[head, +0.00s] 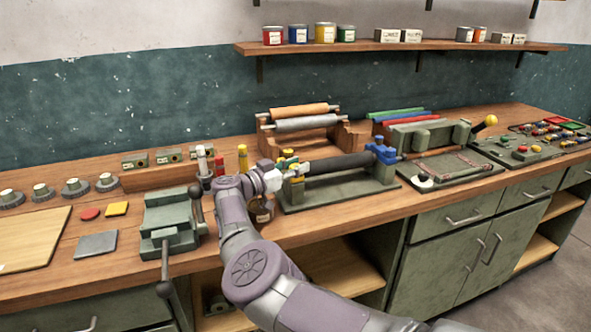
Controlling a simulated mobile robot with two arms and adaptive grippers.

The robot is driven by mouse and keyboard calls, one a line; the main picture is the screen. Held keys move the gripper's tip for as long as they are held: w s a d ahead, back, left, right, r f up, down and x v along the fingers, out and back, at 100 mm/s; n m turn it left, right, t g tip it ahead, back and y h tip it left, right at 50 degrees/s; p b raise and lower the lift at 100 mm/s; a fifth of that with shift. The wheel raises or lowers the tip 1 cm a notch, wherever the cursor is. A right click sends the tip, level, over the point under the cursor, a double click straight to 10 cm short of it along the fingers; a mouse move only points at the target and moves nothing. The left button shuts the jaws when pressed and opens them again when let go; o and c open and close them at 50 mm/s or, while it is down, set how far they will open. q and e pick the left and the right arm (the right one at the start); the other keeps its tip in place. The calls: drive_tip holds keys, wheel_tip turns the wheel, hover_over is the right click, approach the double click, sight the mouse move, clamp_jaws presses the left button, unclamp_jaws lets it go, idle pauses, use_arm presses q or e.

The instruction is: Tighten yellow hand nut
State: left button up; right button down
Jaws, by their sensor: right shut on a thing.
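The yellow hand nut (297,181) is at the left end of a dark roller (345,163) in a green stand (340,189). My right gripper (299,168) comes in from the left side of the stand and is shut on the yellow hand nut. The gripper and wrist hide part of the nut, so its exact angle cannot be told. A blue fitting (381,152) sits at the right end of the roller. My left gripper is not in view.
A green vise (170,222) stands left of my right arm. A dark jar (261,210) is close below my wrist. A wooden rack with rollers (306,124) is behind the stand.

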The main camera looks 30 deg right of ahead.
drive_tip(key=c, duration=0.7)
unclamp_jaws()
drive_tip(key=shift+c, duration=0.2)
wheel_tip(320, 180, up, 10)
